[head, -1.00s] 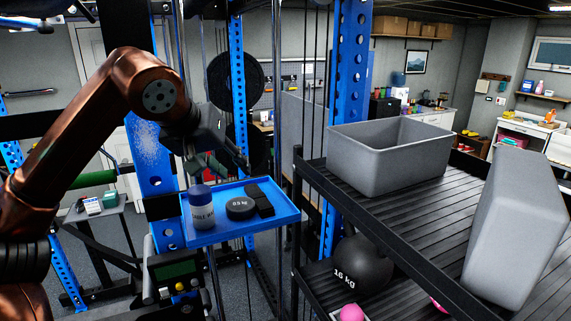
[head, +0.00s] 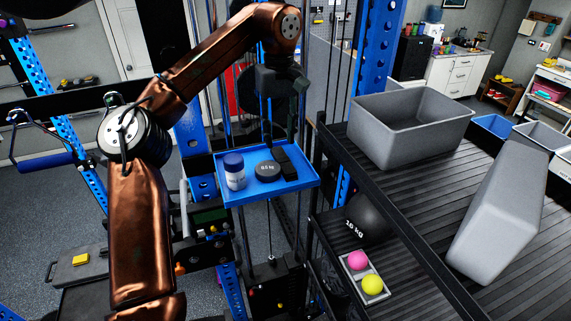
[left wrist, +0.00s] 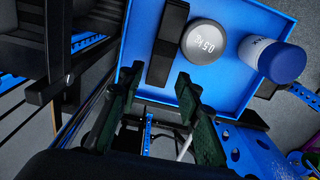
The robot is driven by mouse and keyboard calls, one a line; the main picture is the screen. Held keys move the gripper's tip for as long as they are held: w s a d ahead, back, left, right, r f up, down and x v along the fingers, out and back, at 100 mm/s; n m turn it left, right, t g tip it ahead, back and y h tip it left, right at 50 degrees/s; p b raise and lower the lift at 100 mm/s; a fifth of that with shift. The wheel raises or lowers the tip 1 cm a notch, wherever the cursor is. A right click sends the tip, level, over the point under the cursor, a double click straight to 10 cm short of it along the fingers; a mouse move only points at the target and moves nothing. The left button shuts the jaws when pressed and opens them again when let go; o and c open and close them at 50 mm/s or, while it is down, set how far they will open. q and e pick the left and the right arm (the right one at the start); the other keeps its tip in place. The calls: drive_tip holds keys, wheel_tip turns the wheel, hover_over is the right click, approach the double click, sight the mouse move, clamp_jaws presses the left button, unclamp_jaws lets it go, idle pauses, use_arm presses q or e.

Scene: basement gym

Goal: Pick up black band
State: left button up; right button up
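My left gripper (head: 281,134) reaches down from above at the band's far end. In the left wrist view my left gripper (left wrist: 156,82) is open, with its two green-black fingers apart. The near end of the black band (left wrist: 166,45) shows between and just beyond the fingertips, and nothing is held. Whether a finger touches the tray cannot be told. My right gripper is not in view.
A white bottle with a blue lid (head: 234,172) stands on the tray left of the disc. A blue upright (head: 376,50) and rack cables are close by. To the right, a black shelf holds a grey bin (head: 410,128) and a tilted grey bin (head: 500,205).

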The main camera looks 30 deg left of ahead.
sight(280, 155)
use_arm(q)
drive_tip(key=f, duration=0.3)
drive_tip(key=f+b, duration=0.1)
drive_tip(key=shift+s+d+f, duration=0.15)
drive_tip(key=shift+s+f, duration=0.1)
drive_tip(key=shift+c, duration=0.5)
clamp_jaws()
